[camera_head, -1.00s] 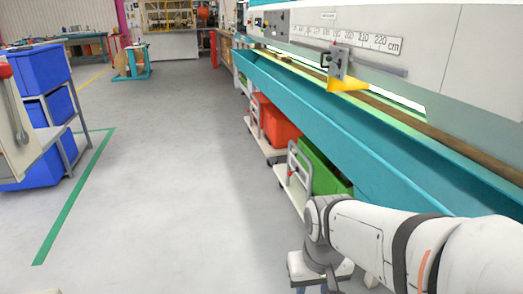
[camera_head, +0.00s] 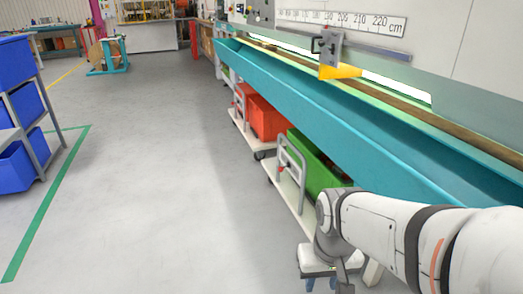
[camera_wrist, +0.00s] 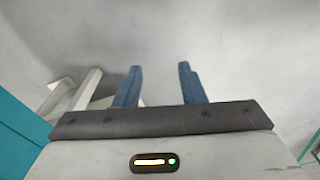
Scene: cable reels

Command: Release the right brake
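My gripper (camera_wrist: 158,85) shows in the wrist view with its two blue fingers apart and nothing between them; grey floor lies beyond. In the head view only a small part of the blue fingers shows at the lower edge, below my arm. I cannot make out a part that is clearly the right brake. A grey block with a dark handle (camera_head: 328,47) and a yellow pointer (camera_head: 340,72) sits on the machine below a centimetre scale (camera_head: 345,21). My gripper is well apart from it.
A long teal trough (camera_head: 330,118) runs along the right. Under it stand white trolleys with an orange bin (camera_head: 267,118) and a green bin (camera_head: 313,165). Blue bins (camera_head: 12,168) on a rack stand at left. The grey floor between is clear.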

